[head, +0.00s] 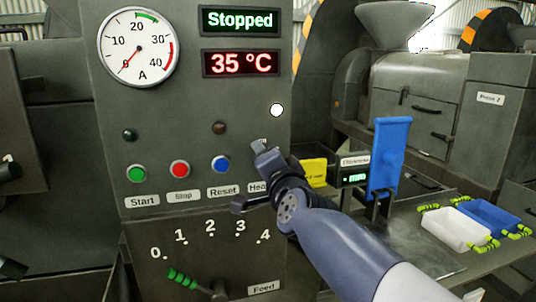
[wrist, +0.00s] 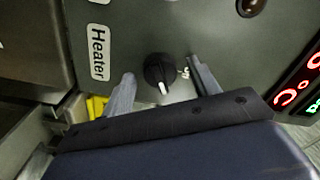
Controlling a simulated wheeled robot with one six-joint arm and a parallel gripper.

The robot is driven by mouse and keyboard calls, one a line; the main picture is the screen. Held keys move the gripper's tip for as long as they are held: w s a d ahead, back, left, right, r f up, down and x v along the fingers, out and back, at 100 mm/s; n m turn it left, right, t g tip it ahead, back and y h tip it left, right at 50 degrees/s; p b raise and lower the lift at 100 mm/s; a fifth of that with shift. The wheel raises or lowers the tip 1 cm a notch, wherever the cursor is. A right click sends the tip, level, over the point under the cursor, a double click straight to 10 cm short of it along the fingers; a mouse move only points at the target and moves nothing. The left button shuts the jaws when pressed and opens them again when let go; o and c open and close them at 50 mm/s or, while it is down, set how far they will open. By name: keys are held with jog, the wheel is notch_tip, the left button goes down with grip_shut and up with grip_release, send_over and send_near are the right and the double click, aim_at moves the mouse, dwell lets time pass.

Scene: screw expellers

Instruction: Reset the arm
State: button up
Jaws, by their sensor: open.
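My arm reaches in from the lower right in the head view. My gripper (head: 262,150) is at the right side of the control panel (head: 190,110), by the partly covered Heater label (head: 257,187). In the wrist view my gripper (wrist: 161,68) is open. Its two fingers stand on either side of a black knob (wrist: 157,70) with a white mark, with gaps between. The Heater label (wrist: 97,52) is to the left of the knob there. Whether the fingertips touch the panel cannot be told. The knob is hidden behind my gripper in the head view.
The panel has Start (head: 136,173), Stop (head: 180,169) and Reset (head: 221,165) buttons, a "Stopped" display (head: 240,20) and a 35 °C display (head: 241,63). A green-handled feed lever (head: 190,281) is below. A blue upright piece (head: 388,150) and white tray (head: 455,230) are at right.

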jog(key=shift+s, duration=0.1)
jog(key=p+v, duration=0.4)
jog(key=v, duration=0.7)
jog(key=b+x, duration=0.4)
jog(key=x, duration=0.7)
jog(key=shift+s+d+n+p, duration=0.2)
jog(key=shift+s+n+p, duration=0.55)
jog(key=shift+n+p, duration=1.05)
jog(key=shift+s+d+n+p, duration=0.25)
jog(key=shift+s+n+p, duration=0.5)
jog(key=shift+n+p, duration=1)
jog(key=shift+s+d+n+p, duration=0.2)
jog(key=shift+s+n+p, duration=0.75)
jog(key=shift+n, duration=1.5)
jog(key=shift+w, duration=0.2)
jog(key=shift+f, duration=0.15)
